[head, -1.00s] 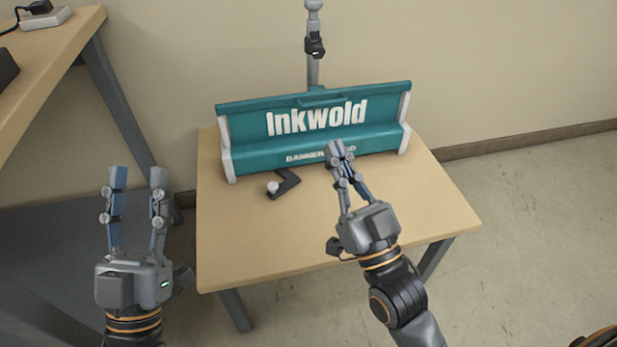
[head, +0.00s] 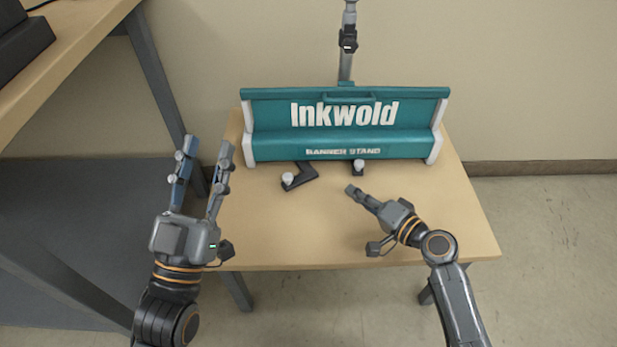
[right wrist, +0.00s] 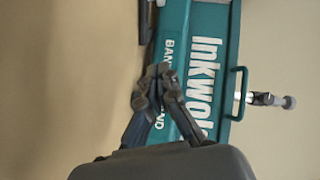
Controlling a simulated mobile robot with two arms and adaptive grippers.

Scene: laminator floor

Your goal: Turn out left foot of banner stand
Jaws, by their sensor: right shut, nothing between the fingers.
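The teal Inkwold banner stand (head: 345,145) stands on a small wooden table. Its left foot (head: 304,173) is a dark angled bar with a white knob at its outer end, sticking out in front of the base, left of centre. A second, shorter-looking dark foot with a white knob (head: 358,167) shows at the base, right of centre. My right gripper (head: 352,190) is shut and empty, just in front of the second foot. In the right wrist view my shut right gripper (right wrist: 157,78) overlaps the stand's lettering. My left gripper (head: 206,147) is open and empty, left of the stand.
A grey pole (head: 346,65) rises behind the stand. A taller wooden workbench (head: 70,50) stands at the left, with dark equipment on it. The wall is close behind the stand.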

